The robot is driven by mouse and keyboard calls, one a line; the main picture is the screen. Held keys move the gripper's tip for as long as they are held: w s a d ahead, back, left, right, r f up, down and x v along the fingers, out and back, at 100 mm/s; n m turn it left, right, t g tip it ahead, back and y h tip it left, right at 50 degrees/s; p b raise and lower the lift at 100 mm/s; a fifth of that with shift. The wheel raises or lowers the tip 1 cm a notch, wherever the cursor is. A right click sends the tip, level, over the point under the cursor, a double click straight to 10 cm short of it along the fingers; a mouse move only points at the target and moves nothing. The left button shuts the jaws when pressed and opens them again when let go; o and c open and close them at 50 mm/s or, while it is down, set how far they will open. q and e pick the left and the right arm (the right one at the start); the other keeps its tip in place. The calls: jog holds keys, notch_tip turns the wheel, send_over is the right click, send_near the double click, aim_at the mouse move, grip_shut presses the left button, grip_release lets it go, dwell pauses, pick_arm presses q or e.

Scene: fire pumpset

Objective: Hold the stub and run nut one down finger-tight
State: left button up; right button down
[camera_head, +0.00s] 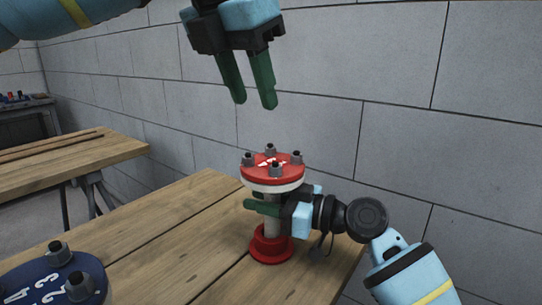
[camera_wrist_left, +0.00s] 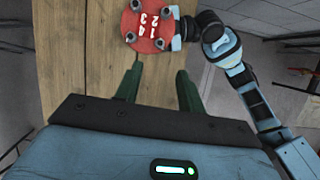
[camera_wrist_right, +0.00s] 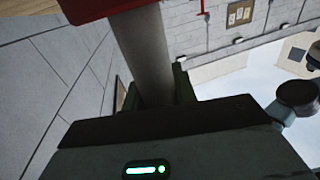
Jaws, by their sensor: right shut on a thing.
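The stub (camera_head: 272,214) is a grey pipe standing upright on the wooden table, with a red foot (camera_head: 271,245) and a red top flange (camera_head: 262,176) above a pale ring. Several dark nuts sit on studs around the flange. In the left wrist view the flange (camera_wrist_left: 146,28) shows white numerals; a nut (camera_wrist_left: 160,43) is at its lower edge, near the 1. My right gripper (camera_head: 268,207) is shut on the pipe below the flange; the right wrist view shows the pipe (camera_wrist_right: 145,50) between its fingers. My left gripper (camera_head: 255,104) is open, empty, and above the flange.
A dark blue flange (camera_head: 40,280) with nuts and white numerals is at the table's front left. A block wall (camera_head: 400,130) stands close behind. Another wooden bench (camera_head: 75,160) is at the left. The table (camera_head: 180,225) between the two flanges is clear.

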aim_at(274, 166)
pick_arm(q)
jog(key=shift+s+n, duration=0.15)
jog(key=shift+n, duration=0.15)
jog(key=shift+f, duration=0.1)
jog(key=x, duration=1.2)
jog(key=shift+a, duration=0.1)
grip_shut()
